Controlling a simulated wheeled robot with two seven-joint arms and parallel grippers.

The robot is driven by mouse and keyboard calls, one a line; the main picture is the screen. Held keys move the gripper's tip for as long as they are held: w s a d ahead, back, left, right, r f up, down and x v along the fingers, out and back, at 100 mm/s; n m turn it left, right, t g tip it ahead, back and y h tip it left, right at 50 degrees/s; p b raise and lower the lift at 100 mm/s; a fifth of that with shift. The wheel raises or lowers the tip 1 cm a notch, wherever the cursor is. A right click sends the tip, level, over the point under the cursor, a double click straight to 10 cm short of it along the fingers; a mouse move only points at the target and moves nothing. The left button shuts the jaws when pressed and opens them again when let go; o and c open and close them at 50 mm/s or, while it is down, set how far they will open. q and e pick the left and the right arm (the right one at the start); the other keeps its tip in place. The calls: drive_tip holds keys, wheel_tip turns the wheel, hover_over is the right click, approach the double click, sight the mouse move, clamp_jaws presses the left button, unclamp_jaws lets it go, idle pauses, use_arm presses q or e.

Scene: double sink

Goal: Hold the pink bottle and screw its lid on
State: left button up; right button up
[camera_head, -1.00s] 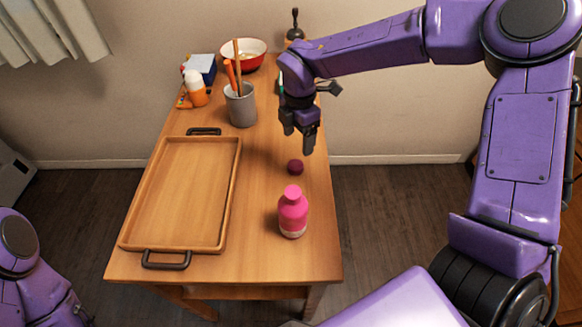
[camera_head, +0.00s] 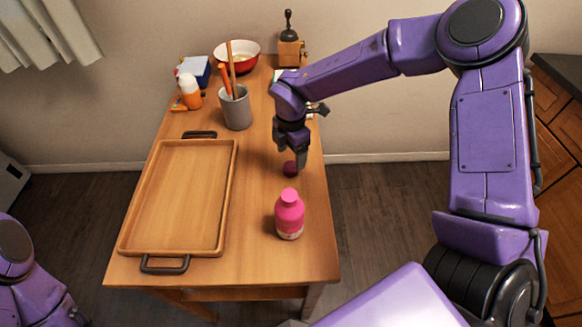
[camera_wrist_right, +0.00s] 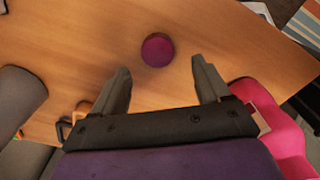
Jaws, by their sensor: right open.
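The pink bottle (camera_head: 289,214) stands upright on the wooden table near its front right. In the right wrist view part of the bottle (camera_wrist_right: 280,130) shows at the lower right. The dark purple lid (camera_head: 290,169) lies on the table behind the bottle, apart from it. My right gripper (camera_head: 291,160) is open and empty, just above and around the lid in the head view. In the right wrist view the lid (camera_wrist_right: 157,49) sits beyond the gap between the two open fingers (camera_wrist_right: 162,80). My left arm shows at the lower left; its gripper is not clearly visible.
A wooden tray (camera_head: 231,190) with dark handles covers the table's left half. A grey utensil cup (camera_head: 237,110), an orange-white bottle (camera_head: 190,92), a red-rimmed bowl (camera_head: 252,70) and a grinder (camera_head: 290,50) stand at the back. Bare tabletop surrounds the lid.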

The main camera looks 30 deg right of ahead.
sight(290, 167)
drive_tip(key=shift+f+p, duration=0.3)
drive_tip(key=shift+p, duration=0.1)
drive_tip(key=f+p, duration=0.1)
drive_tip(key=f, duration=0.3)
drive_tip(key=shift+w+p, duration=0.2)
drive_tip(key=shift+p, duration=0.15)
drive_tip(key=shift+f, duration=0.3)
drive_tip(key=c, duration=1.1)
